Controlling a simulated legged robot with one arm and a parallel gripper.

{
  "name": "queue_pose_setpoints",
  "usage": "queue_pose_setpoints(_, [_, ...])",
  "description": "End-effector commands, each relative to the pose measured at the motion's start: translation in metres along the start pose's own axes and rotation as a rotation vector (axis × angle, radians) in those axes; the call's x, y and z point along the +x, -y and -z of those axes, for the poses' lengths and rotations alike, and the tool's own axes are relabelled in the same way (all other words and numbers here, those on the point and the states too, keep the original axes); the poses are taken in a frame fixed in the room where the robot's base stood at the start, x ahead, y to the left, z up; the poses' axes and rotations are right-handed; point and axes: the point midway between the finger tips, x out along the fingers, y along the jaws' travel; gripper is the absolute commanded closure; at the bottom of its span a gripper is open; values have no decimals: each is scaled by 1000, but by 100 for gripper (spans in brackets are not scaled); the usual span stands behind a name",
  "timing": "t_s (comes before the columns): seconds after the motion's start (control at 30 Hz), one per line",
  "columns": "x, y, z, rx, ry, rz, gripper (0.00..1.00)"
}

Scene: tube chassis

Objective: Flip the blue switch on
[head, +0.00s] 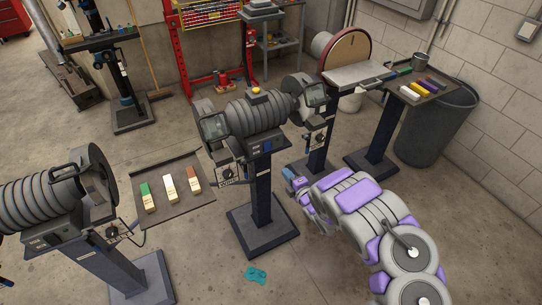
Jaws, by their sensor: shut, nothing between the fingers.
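A small blue switch (267,146) shows on the front of the base of the middle bench grinder (254,113). Its on or off position is too small to tell. My gripper (290,174) is at the end of my purple and grey arm, which reaches in from the lower right. It is shut and empty, beside the grinder's dark pedestal (260,190), below and to the right of the switch. It looks apart from the switch, though the depth between them is hard to tell.
Another grinder (55,200) stands at left. A tray (176,212) with colored blocks is between the grinders. A disc sander (350,60) and a dark bin (437,125) stand behind at right. A teal cloth (256,274) lies on the open floor in front.

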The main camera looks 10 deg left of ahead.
Motion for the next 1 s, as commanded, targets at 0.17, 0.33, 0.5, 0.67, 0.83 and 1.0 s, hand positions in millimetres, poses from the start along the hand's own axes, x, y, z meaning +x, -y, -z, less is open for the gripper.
queue_pose_setpoints(0.17, [-1,0,-2,2,0,-1,100])
queue_pose_setpoints(0.33, [1,0,-2,2,1,0,100])
queue_pose_setpoints(0.5, [13,2,0,4,1,0,100])
queue_pose_setpoints(0.67, [33,2,0,5,1,0,100])
queue_pose_setpoints(0.83, [54,1,0,3,1,-2,100])
queue_pose_setpoints(1.0, [74,1,-1,4,2,-1,100])
